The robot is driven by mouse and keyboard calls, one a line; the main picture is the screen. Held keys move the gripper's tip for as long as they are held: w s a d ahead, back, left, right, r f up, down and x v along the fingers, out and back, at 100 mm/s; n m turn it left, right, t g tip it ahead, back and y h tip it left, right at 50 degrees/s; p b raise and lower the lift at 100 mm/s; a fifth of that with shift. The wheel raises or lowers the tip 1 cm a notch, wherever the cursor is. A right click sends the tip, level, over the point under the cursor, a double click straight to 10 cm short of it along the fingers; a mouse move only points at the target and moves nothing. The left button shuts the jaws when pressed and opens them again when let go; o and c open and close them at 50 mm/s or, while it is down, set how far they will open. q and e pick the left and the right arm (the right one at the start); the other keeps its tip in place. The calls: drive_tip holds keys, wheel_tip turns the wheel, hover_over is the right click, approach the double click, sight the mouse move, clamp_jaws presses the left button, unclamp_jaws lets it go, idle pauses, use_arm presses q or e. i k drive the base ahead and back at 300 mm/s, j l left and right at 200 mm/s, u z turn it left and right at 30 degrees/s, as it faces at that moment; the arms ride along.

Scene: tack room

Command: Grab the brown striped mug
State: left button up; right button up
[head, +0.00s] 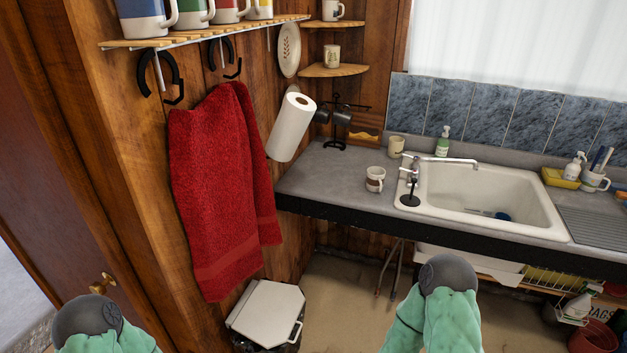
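A white mug with a brown band (375,179) stands upright on the grey counter (325,178), left of the sink, its handle on the right side. It fits the brown striped mug. Parts of my two arms show at the bottom edge, well in front of the counter and below it. Neither gripper's fingers are in view.
A cream mug (396,147) stands behind, near the faucet (440,160). The white sink (482,192) is to the right. A mug rack (336,125), paper towel roll (292,127) and red towel (222,190) are at left. The counter left of the mug is clear.

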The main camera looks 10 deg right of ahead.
sight(375, 178)
drive_tip(key=i+l+u, duration=0.15)
drive_tip(key=l+u, duration=0.3)
drive_tip(key=i+l+u, duration=0.1)
drive_tip(key=l+u, duration=0.75)
